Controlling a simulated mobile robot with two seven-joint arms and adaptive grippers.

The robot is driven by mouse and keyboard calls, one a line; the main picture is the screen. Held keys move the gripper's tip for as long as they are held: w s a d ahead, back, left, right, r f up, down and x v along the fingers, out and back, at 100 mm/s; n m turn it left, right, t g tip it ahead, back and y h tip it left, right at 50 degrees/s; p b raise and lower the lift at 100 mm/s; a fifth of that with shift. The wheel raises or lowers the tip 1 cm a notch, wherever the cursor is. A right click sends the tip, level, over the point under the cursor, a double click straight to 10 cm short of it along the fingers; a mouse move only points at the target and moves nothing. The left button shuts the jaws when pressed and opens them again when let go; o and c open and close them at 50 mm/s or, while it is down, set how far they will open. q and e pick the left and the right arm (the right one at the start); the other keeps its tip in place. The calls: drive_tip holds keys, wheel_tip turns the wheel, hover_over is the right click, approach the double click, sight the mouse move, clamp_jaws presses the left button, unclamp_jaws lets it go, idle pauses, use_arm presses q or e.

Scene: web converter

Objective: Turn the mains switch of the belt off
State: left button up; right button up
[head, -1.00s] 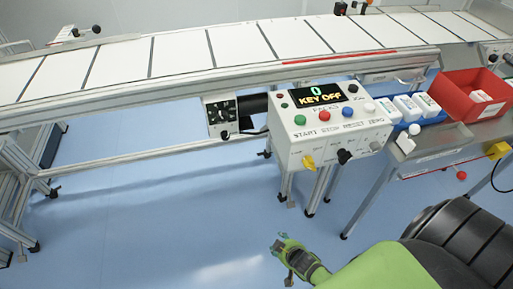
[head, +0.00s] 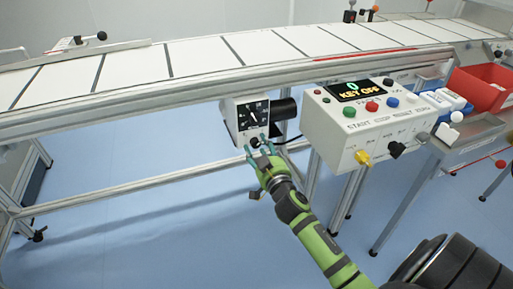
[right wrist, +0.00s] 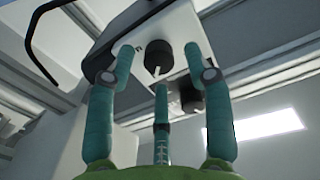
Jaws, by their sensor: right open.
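A light grey drive box (head: 231,119) hangs under the belt, with a black dial plate (head: 252,115) and a black round knob (head: 254,143) below it. Which of these is the mains switch, I cannot read. My right gripper (head: 261,152) is open and empty, its fingertips just below and in front of the lower knob. In the right wrist view, the gripper (right wrist: 164,75) points up at the box, with a dark knob with a white mark (right wrist: 157,57) between its fingers. I cannot tell whether a finger touches it. My left gripper is not in view.
The white control box (head: 335,133) to the right shows "0 KEY OFF" and carries coloured buttons, a yellow knob (head: 363,158) and a black knob (head: 397,150). Floor below is clear.

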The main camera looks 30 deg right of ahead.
drive_tip(key=shift+w+d, duration=0.15)
drive_tip(key=shift+w, duration=0.55)
clamp_jaws()
